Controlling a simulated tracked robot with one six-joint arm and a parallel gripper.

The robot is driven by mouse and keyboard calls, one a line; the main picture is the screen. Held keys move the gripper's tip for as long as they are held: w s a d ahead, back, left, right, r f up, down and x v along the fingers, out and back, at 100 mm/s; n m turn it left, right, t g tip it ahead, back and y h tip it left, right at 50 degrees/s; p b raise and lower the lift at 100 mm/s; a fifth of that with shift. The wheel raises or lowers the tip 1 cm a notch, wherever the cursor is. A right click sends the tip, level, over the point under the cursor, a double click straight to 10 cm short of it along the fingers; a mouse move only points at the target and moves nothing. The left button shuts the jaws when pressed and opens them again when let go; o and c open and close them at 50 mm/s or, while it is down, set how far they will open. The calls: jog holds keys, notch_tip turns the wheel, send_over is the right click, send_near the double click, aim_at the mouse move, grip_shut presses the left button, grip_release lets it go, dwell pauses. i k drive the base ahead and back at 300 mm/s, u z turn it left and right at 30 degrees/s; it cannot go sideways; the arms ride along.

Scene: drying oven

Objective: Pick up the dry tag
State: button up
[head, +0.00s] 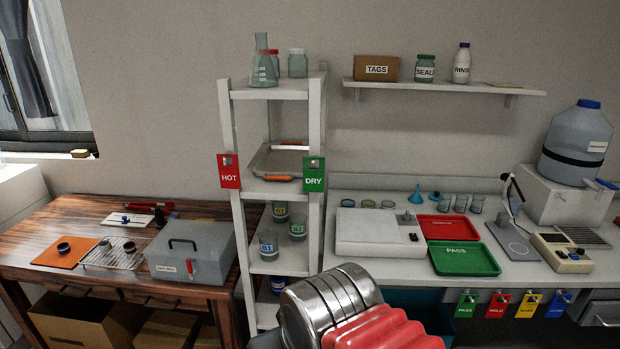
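The green tag marked DRY (315,178) hangs on the front right post of the white shelf rack (225,120), at the height of the middle shelf. A small metal clip or hook shows at its top. The red tag marked HOT (229,173) hangs on the front left post at about the same height. A silver and red part of my arm shows at the bottom middle, in front of the rack's lower right side. My gripper's fingers do not show.
A metal tray with orange handles (280,163) sits on the rack between the tags; glassware stands above and below. Right is a white bench (510,268) with a balance (375,232) and red and green trays. Left is a wooden table (40,225) with a grey toolbox (190,252).

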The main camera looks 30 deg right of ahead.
aim_at(313, 180)
jog(key=z, duration=0.1)
jog(key=i, duration=1)
jog(key=u, duration=0.1)
